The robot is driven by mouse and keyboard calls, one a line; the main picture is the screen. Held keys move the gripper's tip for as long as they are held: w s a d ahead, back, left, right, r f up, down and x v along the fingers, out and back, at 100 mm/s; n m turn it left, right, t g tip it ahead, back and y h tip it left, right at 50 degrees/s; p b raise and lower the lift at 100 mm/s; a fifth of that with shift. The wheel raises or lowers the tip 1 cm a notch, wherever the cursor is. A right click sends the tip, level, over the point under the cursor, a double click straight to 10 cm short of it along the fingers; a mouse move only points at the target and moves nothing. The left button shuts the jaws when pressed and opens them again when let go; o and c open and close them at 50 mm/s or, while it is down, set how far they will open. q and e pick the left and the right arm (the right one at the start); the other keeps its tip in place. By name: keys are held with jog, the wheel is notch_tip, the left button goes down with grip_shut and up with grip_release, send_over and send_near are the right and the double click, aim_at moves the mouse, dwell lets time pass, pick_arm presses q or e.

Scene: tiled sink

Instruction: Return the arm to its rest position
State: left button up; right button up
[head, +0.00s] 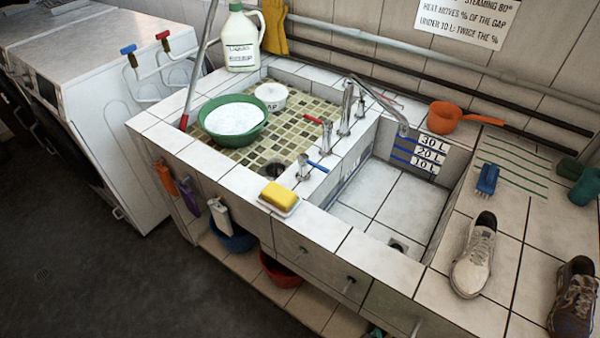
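Neither of my arms nor grippers shows in the head view, so I cannot see their pose or whether they hold anything. The tiled sink (215,160) fills the middle of the view. Its left basin holds a green bowl (233,137) of white powder and a small white tub (271,93). Its right basin (385,200) looks empty, with depth marks on its back wall. Metal taps (346,108) with red and blue levers stand between the basins.
A yellow sponge (278,194) lies on the front ledge. A white jug (240,45) and yellow gloves (274,28) are at the back. An orange ladle (446,117), blue brush (487,179) and two shoes (473,262) are on the right counter. White machines (120,120) stand left; the floor in front is clear.

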pick_arm(q)
notch_tip(320, 180, down, 10)
jog(key=b, duration=0.9)
jog(key=shift+f, duration=0.25)
pick_arm(e)
jog(key=s+d+f, duration=0.1)
jog(key=s+f, duration=0.4)
jog(key=f, duration=0.4)
jog(key=s+d+f+g, duration=0.1)
jog(key=s+f, duration=0.5)
jog(key=f, duration=0.4)
jog(key=s+d+f, duration=0.1)
jog(key=s+f, duration=0.4)
jog(key=f, duration=0.4)
jog(key=shift+s+f, duration=0.2)
jog(key=shift+s, duration=0.05)
